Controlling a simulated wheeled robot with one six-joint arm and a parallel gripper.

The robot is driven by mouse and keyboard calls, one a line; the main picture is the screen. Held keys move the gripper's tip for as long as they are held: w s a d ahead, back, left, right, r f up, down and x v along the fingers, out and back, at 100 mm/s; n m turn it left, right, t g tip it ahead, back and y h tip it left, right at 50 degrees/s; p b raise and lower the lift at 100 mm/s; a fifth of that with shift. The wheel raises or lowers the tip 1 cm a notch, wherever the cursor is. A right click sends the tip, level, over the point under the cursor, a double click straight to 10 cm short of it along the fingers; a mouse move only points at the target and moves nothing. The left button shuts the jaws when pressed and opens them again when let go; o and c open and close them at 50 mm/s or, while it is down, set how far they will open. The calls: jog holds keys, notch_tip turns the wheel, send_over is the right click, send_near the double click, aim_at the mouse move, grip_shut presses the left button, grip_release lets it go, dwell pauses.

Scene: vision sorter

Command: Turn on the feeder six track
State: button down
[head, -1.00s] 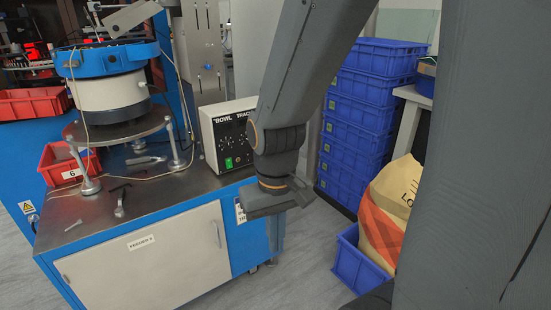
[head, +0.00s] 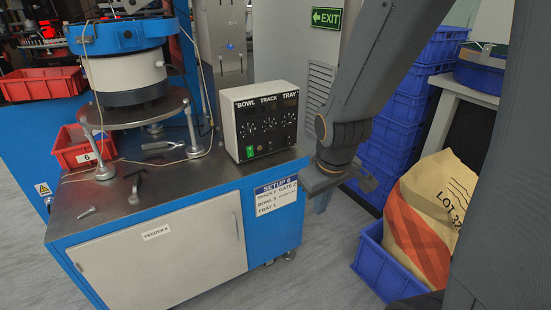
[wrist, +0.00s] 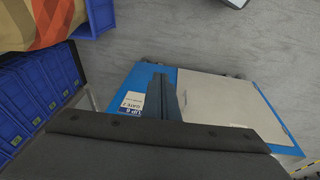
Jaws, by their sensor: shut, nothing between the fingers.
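The control box (head: 264,120) is a cream-sided case with a black front lettered BOWL, TRACK and TRAY. It stands on the right end of the feeder 6 cabinet top. Its front has three dials, small switches below them and a green switch (head: 250,152) at lower left. A setup card (head: 276,197) on the cabinet lists track 7, bowl 5 and tray 1; it also shows in the wrist view (wrist: 132,103). My gripper (head: 367,184) is shut and empty, to the right of the cabinet and apart from the box. In the wrist view, its fingers (wrist: 165,95) point towards the cabinet.
The bowl feeder (head: 124,70) stands on a round plate at left. A red bin (head: 84,145) marked 6 and several loose tools lie on the cabinet top. Blue crates (head: 397,140) and a paper sack (head: 432,215) in a blue bin stand at right. The floor in front is clear.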

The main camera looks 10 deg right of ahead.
aim_at(271, 150)
jog(key=w+d+f+n+t+y+b, duration=0.1)
jog(key=w+f+n+t+y+b, duration=0.1)
jog(key=w+n+t+b, duration=0.4)
jog(key=w+f+n+t+y+b, duration=0.3)
jog(key=w+n, duration=0.9)
jog(key=w, duration=0.8)
notch_tip(271, 150, down, 2)
jog(key=t+b, duration=0.3)
jog(key=b, duration=0.1)
jog(key=shift+d+f+t+y, duration=0.25)
jog(key=shift+d+t+y, duration=0.05)
jog(key=shift+d+t, duration=0.1)
jog(key=shift+w, duration=0.15)
jog(key=b+x, duration=0.1)
jog(key=x, duration=1.3)
jog(key=shift+a, duration=0.1)
